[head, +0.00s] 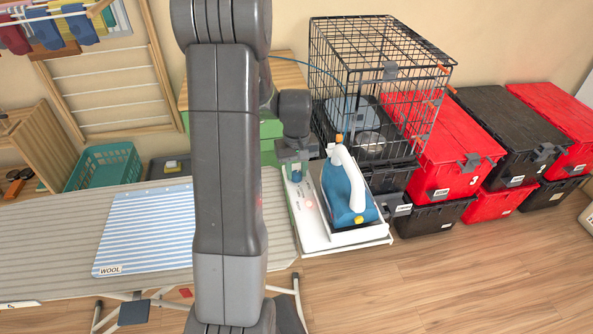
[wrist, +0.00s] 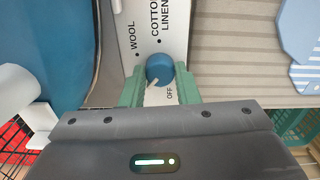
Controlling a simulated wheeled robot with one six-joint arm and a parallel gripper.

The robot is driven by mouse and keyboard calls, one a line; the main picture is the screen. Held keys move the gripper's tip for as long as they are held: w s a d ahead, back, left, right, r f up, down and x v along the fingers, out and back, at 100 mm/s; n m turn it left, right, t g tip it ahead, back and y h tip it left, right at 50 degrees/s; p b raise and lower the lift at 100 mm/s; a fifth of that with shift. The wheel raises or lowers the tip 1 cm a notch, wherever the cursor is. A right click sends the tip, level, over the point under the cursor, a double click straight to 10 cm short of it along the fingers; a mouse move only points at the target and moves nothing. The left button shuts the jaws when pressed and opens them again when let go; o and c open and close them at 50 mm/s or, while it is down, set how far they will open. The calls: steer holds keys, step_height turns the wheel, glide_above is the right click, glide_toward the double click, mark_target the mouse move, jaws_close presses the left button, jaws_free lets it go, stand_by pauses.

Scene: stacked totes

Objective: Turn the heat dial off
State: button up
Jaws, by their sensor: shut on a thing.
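The heat dial (wrist: 159,68) is a round blue knob on a white panel (wrist: 178,17) marked WOOL, COTTON, LINEN and OFF. A white mark on the dial points to the lower left of the wrist view, while OFF is printed below right of the dial. My gripper (wrist: 160,82) has its green fingers on both sides of the dial and is shut on it. In the head view my gripper (head: 296,166) reaches down to the panel beside the blue and white iron (head: 357,192), and the dial is mostly hidden under the fingers.
The iron rests on a white stand (head: 374,234) at the end of the grey striped ironing board (head: 50,230). A folded blue striped cloth (head: 145,228) tagged WOOL lies on the board. A wire crate (head: 378,75) and stacked red and black totes (head: 455,160) stand close behind and right.

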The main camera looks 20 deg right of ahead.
mark_target(296, 173)
steer(key=n, duration=0.4)
steer(key=shift+n+b, duration=0.35)
steer(key=shift+n, duration=1.65)
steer(key=o, duration=1)
step_height(296, 173, up, 14)
steer(key=shift+f, duration=0.1)
